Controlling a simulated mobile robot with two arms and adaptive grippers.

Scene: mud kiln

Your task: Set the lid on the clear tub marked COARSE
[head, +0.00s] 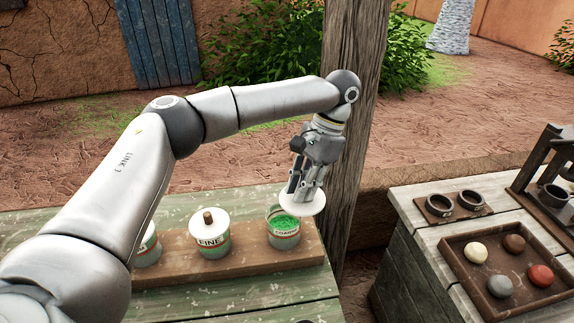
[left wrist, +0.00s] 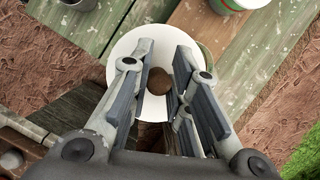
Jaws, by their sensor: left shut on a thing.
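The clear tub marked COARSE (head: 285,241) stands without a lid at the right end of a wooden board, with green grains inside. My left gripper (head: 305,192) is shut on the brown knob (left wrist: 158,82) of a round white lid (head: 313,207). It holds the lid above and to the right of the tub, overlapping the tub's right rim in the head view. In the left wrist view the lid (left wrist: 122,68) fills the space beyond the fingers and hides most of what is below. My right gripper does not show.
A lidded tub marked FINE (head: 211,243) and another tub (head: 149,248), partly behind my arm, share the board (head: 180,272). A wooden post (head: 352,150) rises close behind the gripper. A second table at right bears a tray (head: 512,287) with several coloured balls.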

